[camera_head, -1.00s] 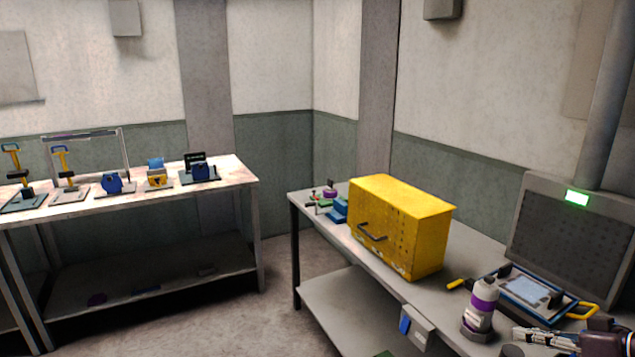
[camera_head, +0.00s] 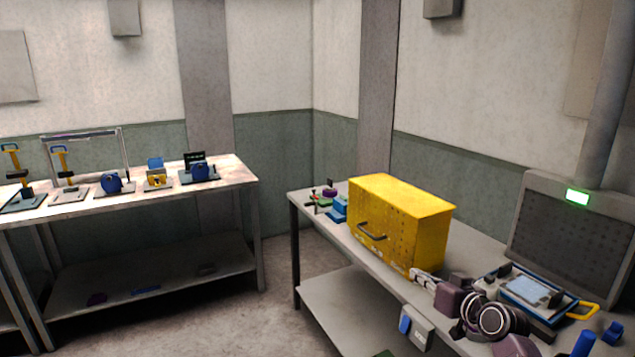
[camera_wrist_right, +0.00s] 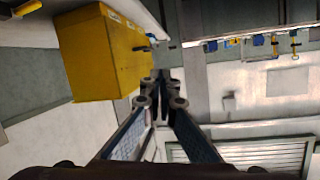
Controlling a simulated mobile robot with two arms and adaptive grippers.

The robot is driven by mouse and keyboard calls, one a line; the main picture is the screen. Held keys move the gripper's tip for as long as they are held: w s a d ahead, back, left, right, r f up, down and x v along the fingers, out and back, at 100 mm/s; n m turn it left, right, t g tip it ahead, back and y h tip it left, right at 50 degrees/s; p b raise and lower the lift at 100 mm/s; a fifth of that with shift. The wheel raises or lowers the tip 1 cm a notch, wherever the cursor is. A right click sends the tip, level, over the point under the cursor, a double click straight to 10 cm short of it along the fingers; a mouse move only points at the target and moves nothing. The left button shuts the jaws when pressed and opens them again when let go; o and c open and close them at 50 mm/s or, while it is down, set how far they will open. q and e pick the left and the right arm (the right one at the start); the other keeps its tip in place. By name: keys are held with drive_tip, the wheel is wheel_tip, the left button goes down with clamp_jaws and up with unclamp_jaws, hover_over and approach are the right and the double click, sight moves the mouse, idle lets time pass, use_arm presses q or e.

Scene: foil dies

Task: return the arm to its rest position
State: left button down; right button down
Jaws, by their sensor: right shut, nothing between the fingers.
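My right gripper (camera_head: 418,275) is shut and empty. Its fingers point left in the head view, just in front of the lower right corner of the yellow box (camera_head: 400,215). I cannot tell whether they touch the box. My right arm stretches back from it to the lower right, over the bench (camera_head: 465,250). In the right wrist view the two fingertips (camera_wrist_right: 163,92) are together with nothing between them, and the yellow box (camera_wrist_right: 95,55) is to their upper left. My left gripper is out of view.
A blue-framed fixture (camera_head: 532,289) with a yellow handle lies behind my right arm. A grey panel with a green light (camera_head: 577,197) stands at the back. Small parts (camera_head: 328,197) sit left of the box. A second bench (camera_head: 225,172) with several tools stands left. Floor between the benches is clear.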

drive_tip(key=w+d+r+n+t+h, duration=0.1)
drive_tip(key=w+d+r+t+h, duration=0.1)
drive_tip(key=d+r+t+h, duration=0.4)
drive_tip(key=s+d+f+g+b, duration=0.1)
drive_tip(key=s+f+g+b, duration=0.2)
drive_tip(key=f, duration=1.1)
drive_tip(key=s+d+f+g, duration=0.1)
drive_tip(key=s+f+g, duration=0.25)
drive_tip(key=f, duration=1.15)
drive_tip(key=s+a+f+g+b, duration=0.1)
drive_tip(key=s+a+f+g, duration=0.1)
drive_tip(key=s+f, duration=0.7)
drive_tip(key=s+a+f+g+b, duration=0.15)
drive_tip(key=s+f, duration=0.45)
drive_tip(key=f, duration=0.7)
drive_tip(key=s+a+f+g+y+b, duration=0.1)
drive_tip(key=s+a+f+g, duration=0.1)
drive_tip(key=s+f, duration=0.9)
drive_tip(key=s+a+f+g+b, duration=0.1)
drive_tip(key=s+f+g+b, duration=0.15)
drive_tip(key=s+f, duration=0.85)
drive_tip(key=s+a+f+g, duration=0.2)
drive_tip(key=s+f, duration=0.1)
drive_tip(key=s, duration=1.1)
drive_tip(key=s+a+f+g+b, duration=0.1)
drive_tip(key=s+a+f+g, duration=0.1)
drive_tip(key=s, duration=1.2)
drive_tip(key=shift+f+g, duration=0.35)
drive_tip(key=shift+f, duration=0.2)
